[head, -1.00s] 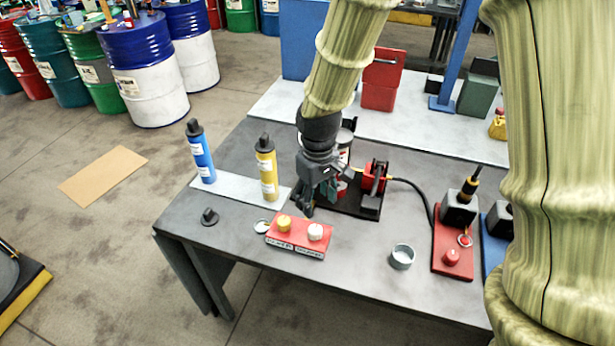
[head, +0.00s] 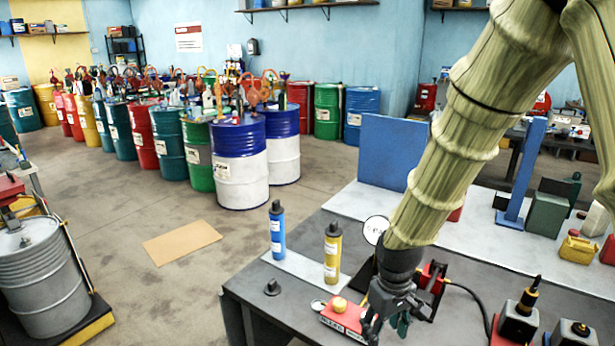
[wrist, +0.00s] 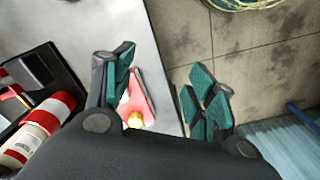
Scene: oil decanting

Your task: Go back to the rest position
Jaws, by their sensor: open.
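My gripper (head: 393,318) is open and empty above the front part of the dark workbench (head: 290,312). In the wrist view its two green-padded fingers (wrist: 160,100) stand wide apart with nothing between their pads. Below it is a red button box (head: 343,318) with a yellow button, partly hidden by my gripper in the head view. The red box also shows in the wrist view (wrist: 139,98), beside the left finger.
A blue bottle (head: 277,232) and a yellow bottle (head: 332,256) stand upright on a pale strip to the left. A small black cap (head: 272,288) lies in front of them. A red device (head: 432,280) with a black hose is to the right. Floor left of the bench is mostly clear.

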